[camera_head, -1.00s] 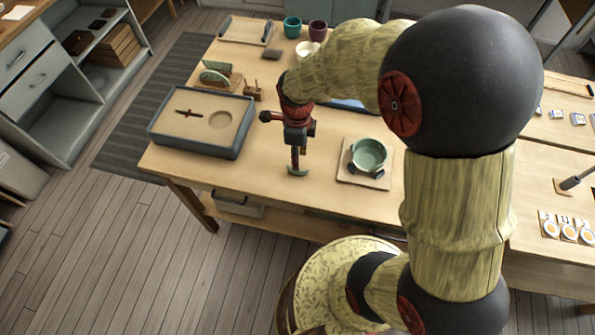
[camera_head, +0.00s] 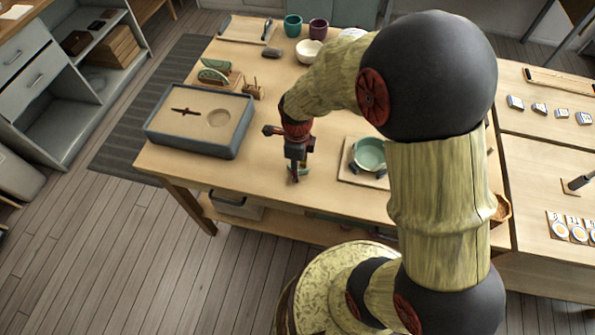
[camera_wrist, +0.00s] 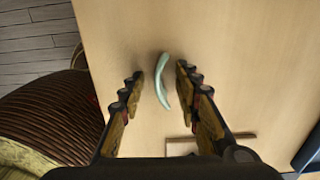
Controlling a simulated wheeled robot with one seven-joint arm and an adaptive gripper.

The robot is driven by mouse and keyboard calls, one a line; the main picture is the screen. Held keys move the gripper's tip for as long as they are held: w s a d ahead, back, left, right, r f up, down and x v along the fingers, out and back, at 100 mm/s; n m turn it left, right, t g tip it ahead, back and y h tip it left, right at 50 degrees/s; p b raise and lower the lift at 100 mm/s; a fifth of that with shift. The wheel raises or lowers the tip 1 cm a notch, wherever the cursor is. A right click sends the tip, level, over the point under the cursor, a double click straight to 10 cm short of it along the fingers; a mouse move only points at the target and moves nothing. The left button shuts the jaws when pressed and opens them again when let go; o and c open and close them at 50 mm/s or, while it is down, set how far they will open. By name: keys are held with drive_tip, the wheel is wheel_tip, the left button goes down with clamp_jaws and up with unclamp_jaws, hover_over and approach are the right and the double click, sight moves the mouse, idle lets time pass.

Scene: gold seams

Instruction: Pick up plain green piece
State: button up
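A thin, curved pale green piece (camera_wrist: 162,82) lies on the bare wooden table top, and it also shows in the head view (camera_head: 304,172), partly covered by my fingers. My gripper (camera_wrist: 159,74) is open, with one finger on each side of the piece and a visible gap to both. In the head view my gripper (camera_head: 297,174) is low over the table's front part, pointing down. Whether the fingertips touch the table cannot be told.
A grey-rimmed tray (camera_head: 228,152) with a dark tool and a round recess stands to the left. A green bowl (camera_head: 370,153) sits on a board to the right. Another green item (camera_head: 213,71) stands behind the tray. Cups (camera_head: 293,25) and a white bowl (camera_head: 309,50) are at the back.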

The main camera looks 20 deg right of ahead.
drive_tip(key=shift+c, duration=0.7)
clamp_jaws()
drive_tip(key=shift+r, duration=0.1)
